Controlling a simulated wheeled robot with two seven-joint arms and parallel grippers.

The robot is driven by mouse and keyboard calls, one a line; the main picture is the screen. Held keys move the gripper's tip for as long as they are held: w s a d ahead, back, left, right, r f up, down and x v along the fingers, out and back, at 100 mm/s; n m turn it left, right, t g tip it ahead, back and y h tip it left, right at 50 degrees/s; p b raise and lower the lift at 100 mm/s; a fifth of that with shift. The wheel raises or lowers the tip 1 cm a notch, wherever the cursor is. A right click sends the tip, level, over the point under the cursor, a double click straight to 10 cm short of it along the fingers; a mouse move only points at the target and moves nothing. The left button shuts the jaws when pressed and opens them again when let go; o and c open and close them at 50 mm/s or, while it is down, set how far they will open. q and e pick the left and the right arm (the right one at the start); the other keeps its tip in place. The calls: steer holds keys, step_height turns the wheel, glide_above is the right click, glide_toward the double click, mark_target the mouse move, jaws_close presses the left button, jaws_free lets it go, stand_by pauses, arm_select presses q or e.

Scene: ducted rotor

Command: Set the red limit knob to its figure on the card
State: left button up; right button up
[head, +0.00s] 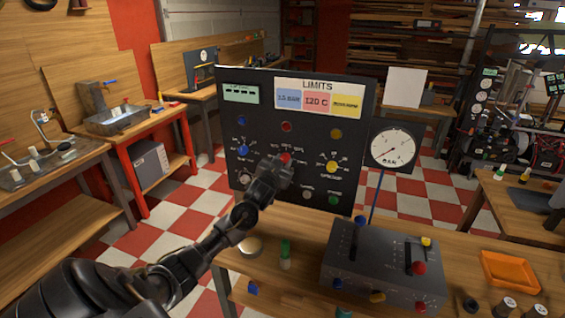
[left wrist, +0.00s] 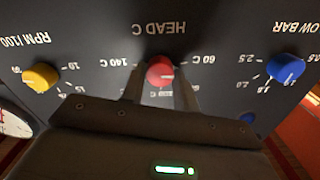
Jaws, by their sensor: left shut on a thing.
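The red limit knob (head: 286,157) sits mid-panel on the black upright panel (head: 262,100). In the left wrist view the red knob (left wrist: 160,71) is under an upside-down "HEAD C" label, with 140 C and 60 C marks on either side. My left gripper (head: 281,165) is shut on it, with a finger on each side in the wrist view (left wrist: 159,85). I cannot make out where its pointer stands. The LIMITS card (head: 318,86) at the panel top has a red patch reading 120 C, between a blue and a yellow patch. My right gripper is not in view.
A blue knob (head: 243,151) and a yellow knob (head: 332,167) flank the red one. A round gauge (head: 393,147) stands right of the panel. In front are a grey control box (head: 385,250) with levers, a green-topped piece (head: 285,248) and an orange tray (head: 510,271).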

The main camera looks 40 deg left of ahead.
arm_select(q)
steer(key=m, duration=0.3)
steer(key=shift+m, duration=0.4)
steer(key=m, duration=0.4)
steer(key=shift+m, duration=0.3)
steer(key=m, duration=0.3)
steer(key=shift+m, duration=0.3)
steer(key=m, duration=0.3)
steer(key=shift+m, duration=0.3)
steer(key=m+b, duration=0.1)
steer(key=m, duration=0.4)
steer(key=m+b, duration=0.1)
steer(key=m, duration=0.5)
steer(key=shift+b, duration=0.4)
steer(key=shift+m, duration=0.3)
steer(key=o, duration=1)
steer(key=shift+c, duration=0.2)
